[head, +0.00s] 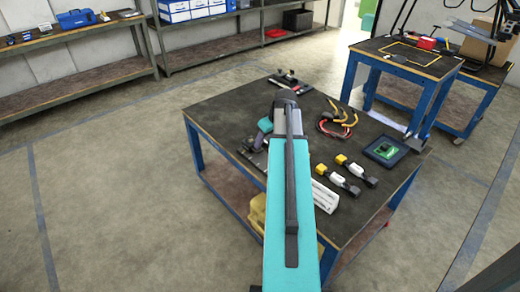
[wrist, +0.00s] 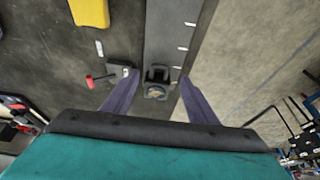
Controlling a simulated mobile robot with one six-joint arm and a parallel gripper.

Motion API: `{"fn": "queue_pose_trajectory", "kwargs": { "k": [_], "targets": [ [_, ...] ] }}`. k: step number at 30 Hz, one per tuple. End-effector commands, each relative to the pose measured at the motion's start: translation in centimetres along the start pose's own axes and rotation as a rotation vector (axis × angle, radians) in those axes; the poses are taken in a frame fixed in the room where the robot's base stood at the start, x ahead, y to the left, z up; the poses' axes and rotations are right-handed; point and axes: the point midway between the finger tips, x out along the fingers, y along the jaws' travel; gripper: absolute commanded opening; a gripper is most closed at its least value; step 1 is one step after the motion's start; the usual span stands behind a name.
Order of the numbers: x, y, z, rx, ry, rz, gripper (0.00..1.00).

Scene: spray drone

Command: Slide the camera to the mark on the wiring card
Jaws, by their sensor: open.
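In the wrist view, a small dark camera (wrist: 156,81) with a round lens sits on a grey rail (wrist: 168,30) that has several short white marks. My gripper (wrist: 158,78) is open, with one finger on each side of the camera. Gaps show between the camera and both fingers, and nothing is held. In the head view, my own arm hides the camera and most of my gripper. I cannot make out a wiring card or its writing in either view.
The dark-topped workbench (head: 225,108) carries yellow-and-white connectors (head: 345,175), red and yellow cables (head: 335,123) and a green board in a tray (head: 385,149). In the wrist view, a red-headed tool (wrist: 91,81) and a yellow block (wrist: 90,12) lie left of the rail.

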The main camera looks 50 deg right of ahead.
Motion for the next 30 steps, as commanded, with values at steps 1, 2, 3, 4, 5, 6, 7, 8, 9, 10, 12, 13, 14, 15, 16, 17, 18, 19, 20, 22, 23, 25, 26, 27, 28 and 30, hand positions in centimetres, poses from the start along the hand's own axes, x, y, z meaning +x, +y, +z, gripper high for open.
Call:
{"fn": "queue_pose_trajectory", "kwargs": {
  "k": [1,2,3,4,5,6,7,8,9,10,12,13,14,15,16,17,18,19,20,22,23,25,26,27,28,30],
  "targets": [
    [0.7,0.0,0.0,0.000,-0.001,-0.001,0.53],
    [1.1,0.0,0.0,0.000,-0.001,-0.001,0.53],
    [1.5,0.0,0.0,0.000,-0.002,-0.002,0.53],
    [1.9,0.0,0.0,-0.001,-0.002,-0.001,0.53],
    [2.2,0.0,0.0,-0.001,-0.001,-0.001,0.53],
    [2.7,0.0,0.0,0.000,-0.001,-0.001,0.53],
    [3.1,0.0,0.0,0.000,-0.001,-0.001,0.53],
    [3.5,0.0,0.0,0.000,-0.002,-0.001,0.53],
    [3.9,0.0,0.0,0.000,-0.002,-0.001,0.53],
    [4.2,0.0,0.0,0.000,-0.001,-0.001,0.53],
    [4.9,0.1,0.0,0.000,-0.001,0.000,0.53],
    [5.2,0.0,0.0,0.000,-0.001,-0.001,0.53],
    [5.4,0.0,0.0,0.000,-0.001,-0.001,0.53],
    [5.6,0.0,0.0,0.000,-0.001,-0.001,0.53],
    [5.8,0.0,0.0,0.000,-0.001,0.000,0.53],
    [5.9,0.0,0.0,0.000,0.000,0.000,0.53],
    [6.1,0.0,0.0,0.000,0.000,0.000,0.53],
    [6.1,0.0,0.0,0.000,0.000,0.000,0.53],
    [6.2,0.0,0.0,0.000,0.000,0.001,0.53],
    [6.3,0.0,0.0,0.000,0.000,0.001,0.53],
    [6.3,0.0,0.0,0.000,0.000,0.001,0.53],
    [6.3,0.0,0.0,0.000,0.000,0.001,0.53],
    [6.3,0.0,0.0,0.000,0.000,0.001,0.53],
    [6.3,0.0,0.0,0.000,0.000,0.001,0.53],
    [6.3,0.0,0.0,0.000,0.000,0.001,0.53],
    [6.3,0.0,0.0,0.000,0.000,0.001,0.46]
  ]
}}
